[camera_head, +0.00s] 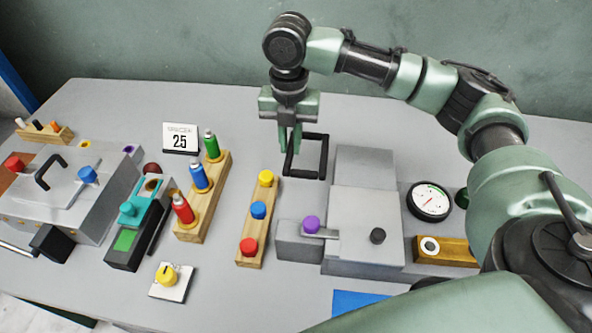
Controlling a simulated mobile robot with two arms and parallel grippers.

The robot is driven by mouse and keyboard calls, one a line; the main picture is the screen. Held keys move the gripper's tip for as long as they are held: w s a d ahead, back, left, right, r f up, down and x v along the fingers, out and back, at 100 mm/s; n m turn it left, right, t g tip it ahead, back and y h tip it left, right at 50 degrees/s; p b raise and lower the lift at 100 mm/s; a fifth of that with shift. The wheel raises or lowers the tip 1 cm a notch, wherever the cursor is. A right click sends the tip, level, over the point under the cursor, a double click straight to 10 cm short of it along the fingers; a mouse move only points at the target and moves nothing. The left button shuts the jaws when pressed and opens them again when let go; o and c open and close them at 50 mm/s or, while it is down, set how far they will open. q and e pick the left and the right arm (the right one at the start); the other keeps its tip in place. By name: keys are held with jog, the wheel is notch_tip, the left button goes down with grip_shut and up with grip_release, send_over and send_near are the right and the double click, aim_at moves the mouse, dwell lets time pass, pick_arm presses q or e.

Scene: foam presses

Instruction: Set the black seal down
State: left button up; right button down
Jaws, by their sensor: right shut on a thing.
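The black seal (323,158) is a thin rectangular frame at the back middle of the grey table. My right gripper (291,146) points down and is shut on the seal's left side. The seal lies on or just above the table top; I cannot tell whether it touches. My left gripper is not in view.
Right of the seal stands a grey press block (365,168), with a dial gauge (429,201) beyond it. In front is a wooden strip with coloured knobs (248,232). The table behind is clear.

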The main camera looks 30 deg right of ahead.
aim_at(292, 188)
notch_tip(292, 188, down, 13)
jog(key=shift+r+p, duration=0.1)
jog(key=shift+p, duration=0.4)
jog(key=c, duration=1.7)
grip_release()
